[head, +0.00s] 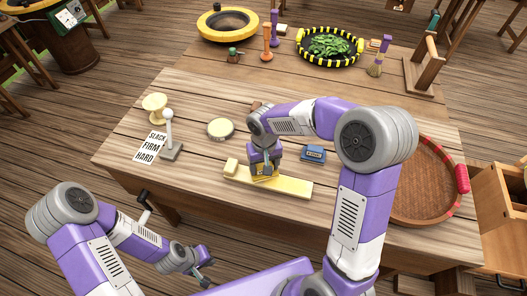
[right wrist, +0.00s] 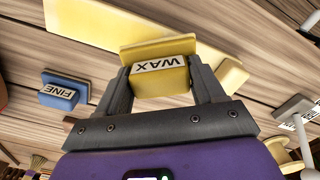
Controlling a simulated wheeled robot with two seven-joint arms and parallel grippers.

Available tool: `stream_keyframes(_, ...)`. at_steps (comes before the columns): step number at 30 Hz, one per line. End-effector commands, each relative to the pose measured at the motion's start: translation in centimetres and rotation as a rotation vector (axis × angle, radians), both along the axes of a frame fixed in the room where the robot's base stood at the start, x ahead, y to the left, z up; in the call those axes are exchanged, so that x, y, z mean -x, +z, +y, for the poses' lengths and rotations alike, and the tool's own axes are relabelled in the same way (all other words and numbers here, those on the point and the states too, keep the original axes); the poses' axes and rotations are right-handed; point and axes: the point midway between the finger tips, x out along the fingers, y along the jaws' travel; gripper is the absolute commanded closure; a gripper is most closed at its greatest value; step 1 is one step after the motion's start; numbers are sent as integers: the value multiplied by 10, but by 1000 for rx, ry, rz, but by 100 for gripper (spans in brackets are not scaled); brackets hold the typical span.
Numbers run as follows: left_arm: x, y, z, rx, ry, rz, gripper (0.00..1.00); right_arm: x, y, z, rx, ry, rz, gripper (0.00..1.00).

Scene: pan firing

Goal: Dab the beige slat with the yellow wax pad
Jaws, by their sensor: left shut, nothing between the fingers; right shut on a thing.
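The beige slat (head: 290,187) lies on the table near its front edge, with a small raised block at its left end. It also shows behind the pad in the right wrist view (right wrist: 85,22). My right gripper (head: 265,169) is shut on the yellow wax pad (right wrist: 163,66), which is labelled WAX. The pad (head: 263,178) is over the middle of the slat, and I cannot tell whether they touch. The gripper partly hides the pad in the head view. My left gripper (head: 205,272) is shut and empty, low in front of the table.
A SLACK/FIRM/HARD card (head: 151,147) and a lever stand (head: 170,142) are left. A wide woven pan (head: 425,190) is right.

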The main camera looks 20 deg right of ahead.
Motion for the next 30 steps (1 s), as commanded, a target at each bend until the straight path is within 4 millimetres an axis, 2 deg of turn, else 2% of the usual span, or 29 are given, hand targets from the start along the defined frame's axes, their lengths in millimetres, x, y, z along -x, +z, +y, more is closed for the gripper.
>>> stream_keyframes(1,0,7,0,0,0,0,100,1,6,0,1,0,5,60)
stream_keyframes(16,0,40,0,0,0,0,100,1,50,0,1,2,3,60)
stream_keyframes(30,0,41,0,0,0,0,100,1,52,0,1,1,4,60)
